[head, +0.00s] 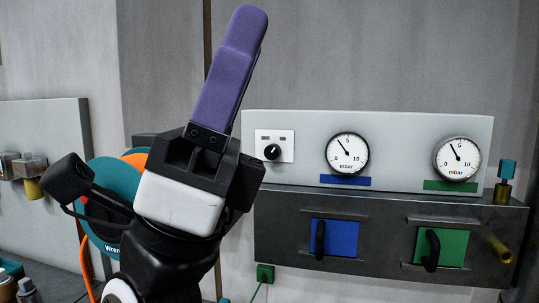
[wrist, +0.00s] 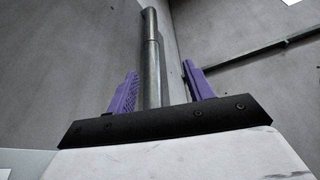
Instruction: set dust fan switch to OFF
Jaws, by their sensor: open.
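A black rotary knob (head: 272,152) sits on a small white switch plate (head: 287,145) at the left end of the pale grey gauge panel. Two small labels stand above the knob, too small to read, and I cannot tell which one it is set to. No other switch of this kind shows. My gripper (head: 251,14) points up, left of and above the knob, with its purple fingers overlapping in the head view. In the wrist view my gripper (wrist: 160,68) has its two fingers apart with nothing held. The switch is not in the wrist view.
Two round gauges (head: 347,154) sit right of the switch. Below is a dark metal box (head: 385,205) with a blue gate (head: 342,238) and a green gate (head: 453,247), each with a black handle. A teal reel (head: 103,170) stands behind my arm. A metal pipe (wrist: 152,65) rises behind the fingers.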

